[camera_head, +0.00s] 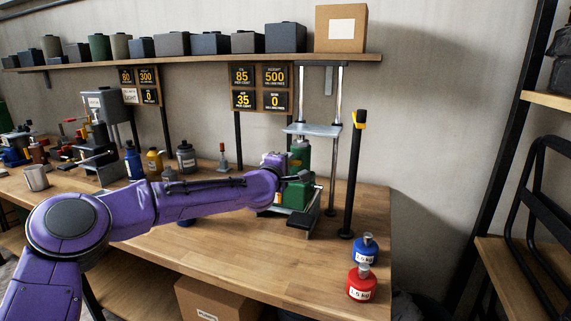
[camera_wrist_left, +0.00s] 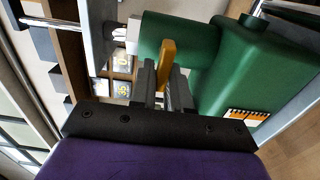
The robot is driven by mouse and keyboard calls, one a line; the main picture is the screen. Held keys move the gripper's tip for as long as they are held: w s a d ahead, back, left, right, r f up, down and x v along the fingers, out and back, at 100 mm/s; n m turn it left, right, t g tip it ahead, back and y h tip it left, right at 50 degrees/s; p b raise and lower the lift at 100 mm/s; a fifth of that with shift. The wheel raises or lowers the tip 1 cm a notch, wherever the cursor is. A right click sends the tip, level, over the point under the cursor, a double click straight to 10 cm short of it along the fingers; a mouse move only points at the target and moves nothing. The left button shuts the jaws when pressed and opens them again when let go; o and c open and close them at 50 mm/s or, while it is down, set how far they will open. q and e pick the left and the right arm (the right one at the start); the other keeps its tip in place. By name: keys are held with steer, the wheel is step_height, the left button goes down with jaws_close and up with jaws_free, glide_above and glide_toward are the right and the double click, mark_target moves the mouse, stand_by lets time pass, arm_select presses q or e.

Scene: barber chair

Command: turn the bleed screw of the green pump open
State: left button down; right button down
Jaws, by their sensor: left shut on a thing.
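The green pump (camera_head: 297,195) stands in a steel press frame near the right part of the bench. Its green body fills much of the left wrist view (camera_wrist_left: 215,70). An orange-yellow flat tab, seemingly the bleed screw (camera_wrist_left: 168,52), stands out from the green body. My left gripper (camera_wrist_left: 165,80) is shut on this tab, with one finger on each side. In the head view my left gripper (camera_head: 290,178) is at the pump, and my purple wrist hides the tab. How far the screw is turned cannot be told. My right gripper is in neither view.
Bottles (camera_head: 186,158) and a mug (camera_head: 36,178) stand left. The front bench right of my arm is clear.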

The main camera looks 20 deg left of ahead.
arm_select(q)
steer(key=c, duration=1.3)
jaws_free()
steer(key=shift+o, duration=0.6)
steer(key=shift+w+d, duration=0.1)
steer(key=s+b, duration=0.2)
steer(key=s, duration=0.8)
steer(key=shift+s+b, duration=0.3)
steer(key=shift+b, duration=0.1)
steer(key=shift+a, duration=0.2)
